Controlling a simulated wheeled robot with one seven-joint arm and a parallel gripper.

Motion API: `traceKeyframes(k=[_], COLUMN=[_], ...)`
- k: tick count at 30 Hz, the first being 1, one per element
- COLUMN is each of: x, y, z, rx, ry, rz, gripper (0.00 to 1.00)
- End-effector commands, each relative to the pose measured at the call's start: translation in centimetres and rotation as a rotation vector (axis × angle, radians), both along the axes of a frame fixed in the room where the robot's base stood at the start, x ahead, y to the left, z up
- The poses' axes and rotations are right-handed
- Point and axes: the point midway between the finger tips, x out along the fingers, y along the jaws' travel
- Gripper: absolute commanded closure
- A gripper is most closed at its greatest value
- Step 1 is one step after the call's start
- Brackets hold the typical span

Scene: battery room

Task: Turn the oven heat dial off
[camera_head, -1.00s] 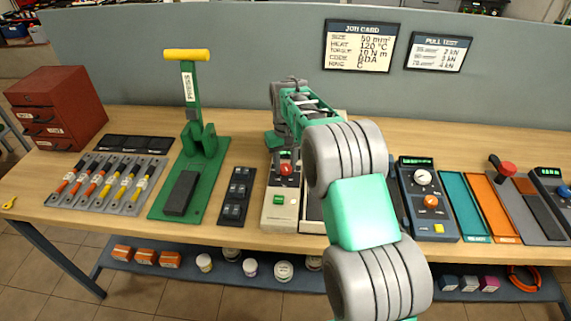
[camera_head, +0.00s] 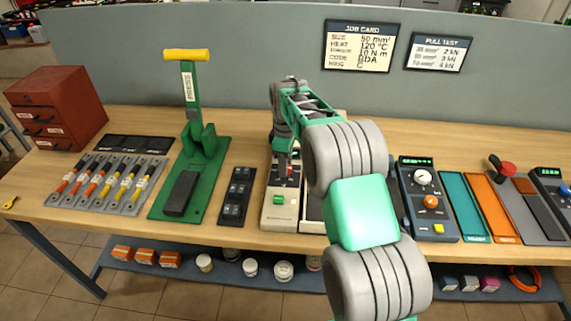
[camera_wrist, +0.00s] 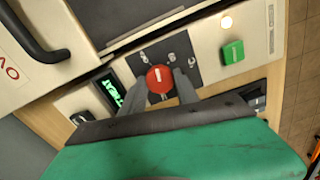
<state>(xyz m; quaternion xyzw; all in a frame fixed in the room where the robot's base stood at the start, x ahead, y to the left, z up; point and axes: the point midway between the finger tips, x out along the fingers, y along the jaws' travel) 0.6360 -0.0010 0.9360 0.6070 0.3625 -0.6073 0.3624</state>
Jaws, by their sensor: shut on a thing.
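The oven heat dial (camera_wrist: 160,79) is a round red knob on a dark panel with small markings, seen in the wrist view. My gripper (camera_wrist: 158,88) is shut on the dial, with one grey finger on each side of it. In the head view my gripper (camera_head: 287,170) reaches down onto the oven's control face, and my arm hides much of the oven (camera_head: 279,212). A green switch (camera_wrist: 232,52) with a lit lamp beside it sits on the oven front. A green-lit display (camera_wrist: 113,93) is on the other side of the dial.
A black handle (camera_wrist: 36,35) on the oven lies close by in the wrist view. On the bench, a black block panel (camera_head: 237,196) and the green press (camera_head: 190,150) stand left of the oven. A blue-grey meter box (camera_head: 424,205) stands right of my arm.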

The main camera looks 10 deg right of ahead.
Motion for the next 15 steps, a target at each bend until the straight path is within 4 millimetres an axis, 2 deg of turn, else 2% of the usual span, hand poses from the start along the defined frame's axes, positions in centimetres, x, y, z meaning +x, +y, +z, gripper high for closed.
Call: traceKeyframes(k=[9,15], x=[0.08,0.08], y=[0.02,0.02], z=[0.12,0.12], rx=[0.000,0.000], ry=[-0.003,-0.003], rz=[0.263,0.375], gripper=[1.00,1.00])
